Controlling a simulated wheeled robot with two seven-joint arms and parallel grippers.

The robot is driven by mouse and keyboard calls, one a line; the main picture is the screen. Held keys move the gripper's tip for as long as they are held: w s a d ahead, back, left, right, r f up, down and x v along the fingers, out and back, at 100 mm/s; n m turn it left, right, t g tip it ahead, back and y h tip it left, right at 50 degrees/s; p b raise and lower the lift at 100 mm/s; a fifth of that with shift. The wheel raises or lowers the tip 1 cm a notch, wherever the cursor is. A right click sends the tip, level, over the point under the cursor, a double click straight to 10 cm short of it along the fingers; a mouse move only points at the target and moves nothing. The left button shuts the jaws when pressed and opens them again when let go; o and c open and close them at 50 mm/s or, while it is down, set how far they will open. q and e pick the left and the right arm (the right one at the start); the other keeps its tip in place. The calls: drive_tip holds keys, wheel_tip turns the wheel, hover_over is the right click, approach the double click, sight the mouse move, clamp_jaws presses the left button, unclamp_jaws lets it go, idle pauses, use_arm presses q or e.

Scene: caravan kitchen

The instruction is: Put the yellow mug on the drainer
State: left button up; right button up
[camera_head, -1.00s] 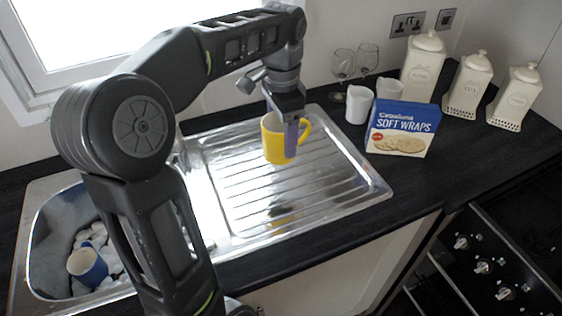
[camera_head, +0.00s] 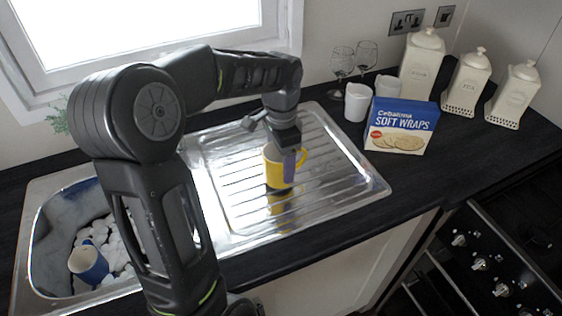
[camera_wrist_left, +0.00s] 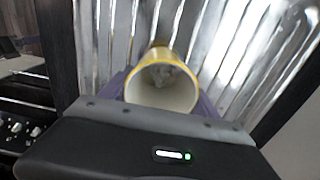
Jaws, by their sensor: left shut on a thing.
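The yellow mug (camera_head: 277,174) is upright at the ribbed metal drainer (camera_head: 335,187), low over it or on it; I cannot tell if its base touches. Its reflection shows in the metal just below it. My left gripper (camera_head: 289,165) comes from above and is shut on the mug, with a purple finger against its side. In the left wrist view the mug (camera_wrist_left: 163,88) shows its pale inside and yellow rim between the purple fingers, with the drainer ribs (camera_wrist_left: 215,30) behind. My right gripper is not in view.
The sink (camera_head: 48,235) at left holds a blue and white cup (camera_head: 88,264) and white lumps. A blue Soft Wraps box (camera_head: 402,126), white cups (camera_head: 357,103), wine glasses (camera_head: 367,54) and cream canisters (camera_head: 422,66) stand right of the drainer. The drainer's right part is clear.

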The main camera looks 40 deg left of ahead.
use_arm(q)
drive_tip(key=shift+f, duration=0.35)
drive_tip(key=shift+f, duration=0.15)
drive_tip(key=o, duration=1.8)
wheel_tip(320, 180, up, 12)
drive_tip(key=shift+r+p, duration=0.15)
drive_tip(key=shift+p, duration=0.3)
